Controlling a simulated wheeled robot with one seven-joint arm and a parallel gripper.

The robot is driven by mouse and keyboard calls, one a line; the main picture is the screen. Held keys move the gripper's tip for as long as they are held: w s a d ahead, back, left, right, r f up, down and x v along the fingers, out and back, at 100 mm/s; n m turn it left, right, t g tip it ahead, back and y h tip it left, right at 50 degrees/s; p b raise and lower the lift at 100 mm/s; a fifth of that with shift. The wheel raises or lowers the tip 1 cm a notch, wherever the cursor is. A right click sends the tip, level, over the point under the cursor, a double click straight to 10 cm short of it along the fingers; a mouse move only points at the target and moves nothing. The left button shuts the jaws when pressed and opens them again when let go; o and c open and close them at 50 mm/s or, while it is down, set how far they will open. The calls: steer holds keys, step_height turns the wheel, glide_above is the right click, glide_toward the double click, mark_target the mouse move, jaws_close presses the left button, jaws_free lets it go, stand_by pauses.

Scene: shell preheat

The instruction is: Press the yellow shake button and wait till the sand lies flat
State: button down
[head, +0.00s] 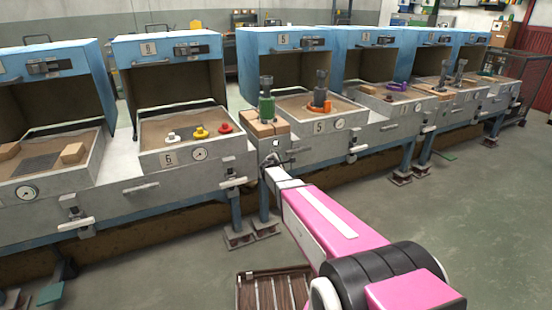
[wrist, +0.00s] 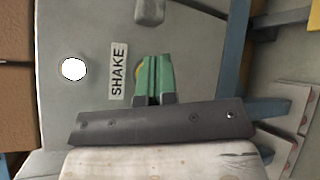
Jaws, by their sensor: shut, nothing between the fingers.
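In the wrist view, the yellow shake button (wrist: 138,70) shows only as a thin sliver beside the green fingertips; the rest is hidden behind them. The SHAKE label (wrist: 117,72) is on the grey panel just left of the fingers. My gripper (wrist: 152,60) is shut and empty, its tips at the button; I cannot tell whether they touch or press it. In the head view, my gripper (head: 270,160) is small, at the front near box 5. The sand (head: 300,105) in box 5 surrounds an orange piece with a grey upright; its flatness is unclear.
A green upright piece (head: 267,100) stands by wooden blocks (head: 268,128) left of box 5. Box 6 (head: 195,155) holds white, yellow and red pieces on sand. A slatted crate (head: 272,290) is on the floor. Open floor lies to the right. A white disc (wrist: 73,69) is on the panel.

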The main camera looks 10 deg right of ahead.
steer(key=shift+s+d, duration=0.1)
steer(key=shift+s, duration=0.1)
steer(key=shift+s+d, duration=0.25)
steer(key=shift+s, duration=0.55)
steer(key=shift+s+d, duration=0.25)
steer(key=shift+s, duration=0.5)
steer(key=shift+s+d, duration=0.25)
steer(key=shift+s, duration=0.55)
steer(key=s+d+m+g+h, duration=0.1)
steer(key=s+d+m+g, duration=0.25)
steer(key=s+m, duration=0.35)
steer(key=s+d+m+g, duration=0.3)
steer(key=s+m+g, duration=0.15)
steer(key=s, duration=0.55)
steer(key=s+a+m+g+y, duration=0.3)
steer(key=s+m+y, duration=0.1)
steer(key=s, duration=0.5)
steer(key=s+a+m+g+y, duration=0.2)
steer(key=s+a+m+y, duration=0.1)
steer(key=s, duration=0.6)
steer(key=shift+a+f+m+g+y, duration=0.35)
steer(key=shift+a+f+g+y, duration=0.05)
steer(key=shift+a, duration=0.15)
steer(key=shift+s, duration=0.1)
stand_by(1.3)
